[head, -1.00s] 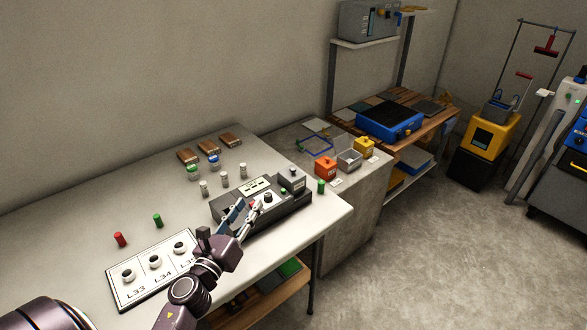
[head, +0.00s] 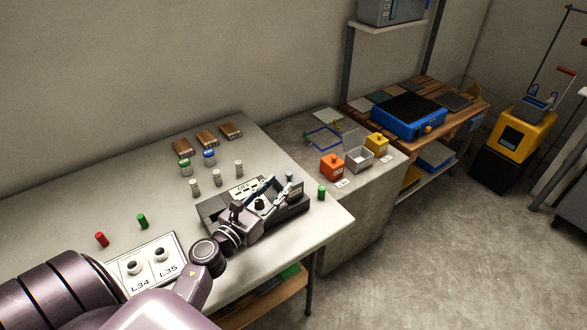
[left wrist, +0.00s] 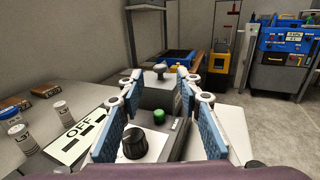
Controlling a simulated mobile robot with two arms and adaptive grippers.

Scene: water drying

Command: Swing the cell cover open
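The instrument (head: 212,213) is a dark grey and white box on the white bench. Its display (left wrist: 80,138) reads OFF. The cell cover (left wrist: 160,92) is a grey block with a round knob (left wrist: 160,71) on top, at the instrument's far right end; the knob shows at the fingertips in the head view (head: 289,177). My left gripper (head: 277,190) is over the instrument, its fingers partly hiding the cover. In the left wrist view its blue-padded fingers (left wrist: 158,80) are open and empty, with the cover and knob seen between them. Contact cannot be told. My right gripper is out of view.
A black dial (left wrist: 135,142) and green button (left wrist: 159,116) lie below the fingers. White-capped vials (head: 217,177) stand behind the instrument. A green vial (head: 321,192) stands by its right end, near the bench edge. A labelled holder (head: 150,258) is at left.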

